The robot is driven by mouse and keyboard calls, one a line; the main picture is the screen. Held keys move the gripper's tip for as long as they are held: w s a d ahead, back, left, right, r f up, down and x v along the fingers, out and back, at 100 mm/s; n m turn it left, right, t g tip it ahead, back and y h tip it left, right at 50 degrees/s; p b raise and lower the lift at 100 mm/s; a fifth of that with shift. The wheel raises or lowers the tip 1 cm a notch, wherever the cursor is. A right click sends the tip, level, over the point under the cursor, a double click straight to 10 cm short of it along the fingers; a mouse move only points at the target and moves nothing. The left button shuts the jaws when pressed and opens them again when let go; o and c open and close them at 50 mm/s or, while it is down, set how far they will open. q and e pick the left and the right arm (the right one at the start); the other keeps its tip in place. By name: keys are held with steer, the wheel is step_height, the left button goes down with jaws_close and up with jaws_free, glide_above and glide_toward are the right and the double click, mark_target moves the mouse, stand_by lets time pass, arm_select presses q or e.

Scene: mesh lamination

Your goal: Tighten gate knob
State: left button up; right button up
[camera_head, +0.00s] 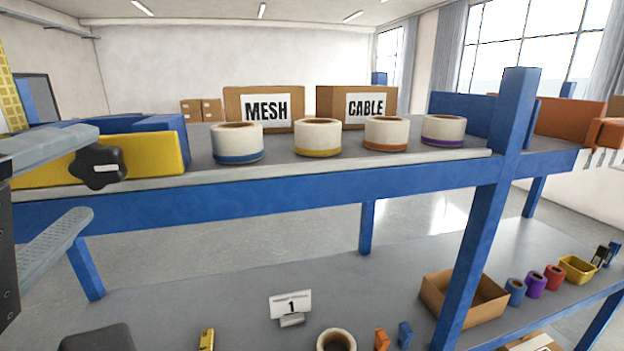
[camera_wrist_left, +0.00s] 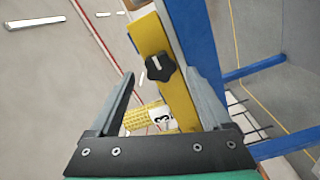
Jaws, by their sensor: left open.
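The gate knob (camera_head: 100,167) is a black lobed knob on the front of a yellow bar (camera_head: 155,152) at the left end of the upper shelf. It also shows in the left wrist view (camera_wrist_left: 160,66), ahead of the fingers and roughly between their tips. My left gripper (camera_head: 88,178) comes in from the left edge of the head view, its fingers spread above and below the knob's level. In the left wrist view the gripper (camera_wrist_left: 168,74) is open and holds nothing. Whether a finger touches the knob cannot be told. My right gripper is not in view.
Several white rolls with coloured bases, such as the blue-based roll (camera_head: 237,143), stand on the upper shelf (camera_head: 350,165). Behind them are a MESH box (camera_head: 263,108) and a CABLE box (camera_head: 350,106). A blue post (camera_head: 490,200) rises at right. The lower shelf holds a cardboard box (camera_head: 465,298) and small items.

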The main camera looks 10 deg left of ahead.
arm_select(q)
steer(key=v, duration=0.8)
steer(key=shift+b, duration=0.45)
